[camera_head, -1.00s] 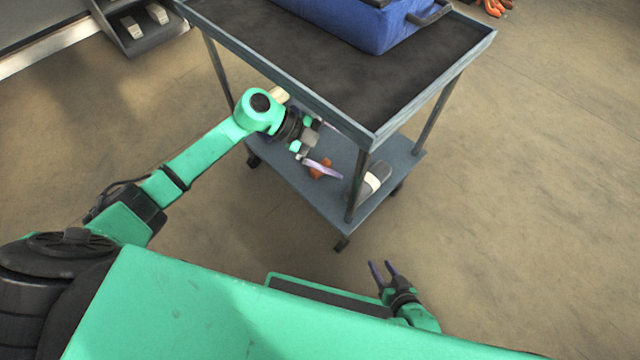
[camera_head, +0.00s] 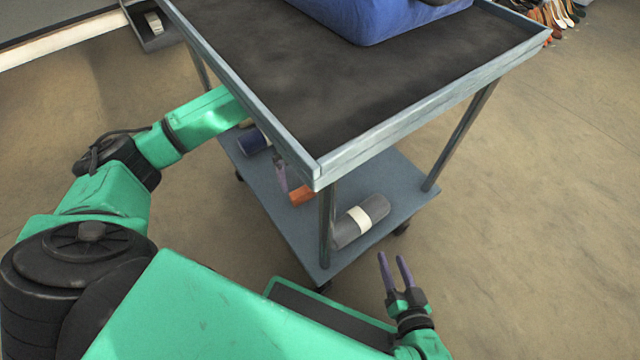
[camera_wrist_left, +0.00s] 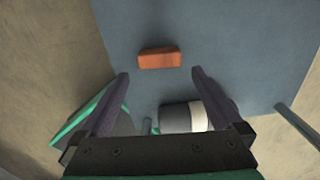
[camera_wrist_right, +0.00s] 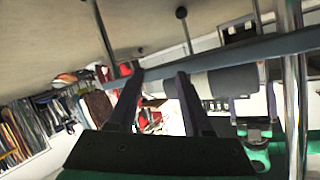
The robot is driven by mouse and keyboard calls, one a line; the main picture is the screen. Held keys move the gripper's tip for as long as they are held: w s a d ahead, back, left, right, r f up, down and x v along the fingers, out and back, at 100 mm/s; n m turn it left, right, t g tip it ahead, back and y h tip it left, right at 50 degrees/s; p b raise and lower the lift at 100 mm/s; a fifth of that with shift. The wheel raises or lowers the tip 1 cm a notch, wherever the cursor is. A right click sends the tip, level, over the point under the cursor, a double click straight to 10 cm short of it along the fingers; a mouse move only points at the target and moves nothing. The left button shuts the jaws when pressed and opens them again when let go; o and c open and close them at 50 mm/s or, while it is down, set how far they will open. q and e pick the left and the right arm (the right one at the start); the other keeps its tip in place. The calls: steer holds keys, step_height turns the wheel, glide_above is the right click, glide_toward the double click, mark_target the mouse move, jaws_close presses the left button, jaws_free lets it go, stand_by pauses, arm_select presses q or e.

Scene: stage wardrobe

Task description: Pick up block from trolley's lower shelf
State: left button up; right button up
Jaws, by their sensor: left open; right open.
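The trolley (camera_head: 400,140) stands before me. A small orange-brown block (camera_head: 301,194) lies on its lower shelf (camera_head: 277,216), partly hidden by my left gripper and the upper shelf. In the left wrist view the block (camera_wrist_left: 160,58) lies on the blue-grey shelf, just beyond the gap between the fingertips. My left gripper (camera_wrist_left: 160,73) is open and empty; in the head view mostly one purple finger shows below the upper shelf's edge. My right gripper (camera_head: 394,257) is open and empty, low and right of the trolley's near corner.
A grey roll with a white band (camera_head: 361,221) lies on the lower shelf behind the near post (camera_head: 327,228). The upper shelf, carrying a blue container (camera_head: 375,20), overhangs my left forearm. Floor right of the trolley is clear.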

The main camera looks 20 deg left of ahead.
mark_target(303, 190)
arm_select(q)
step_height(303, 190, down, 2)
steer(key=shift+s+f+b, duration=0.15)
steer(key=shift+f+b, duration=0.05)
steer(key=shift+b, duration=0.35)
steer(key=shift+f+b, duration=0.65)
steer(key=shift+f, duration=0.25)
arm_select(e)
steer(key=w+r+t+y, duration=0.1)
steer(key=w+r+t, duration=0.2)
steer(key=w+r, duration=0.45)
steer(key=w+r+t, duration=0.4)
steer(key=r, duration=0.6)
arm_select(q)
steer(key=shift+f+b, duration=0.45)
steer(key=shift+f, duration=0.25)
steer(key=shift+w+f+b, duration=0.2)
steer(key=shift+f+b, duration=0.25)
steer(key=shift+f, duration=0.45)
steer(key=c, duration=1.1)
arm_select(e)
steer(key=d+r+n+t+y, duration=0.2)
steer(key=r+t, duration=0.3)
steer(key=r, duration=1.4)
steer(key=shift+s+d+t+y, duration=0.3)
steer(key=shift+d+y, duration=0.1)
steer(key=shift+d, duration=0.25)
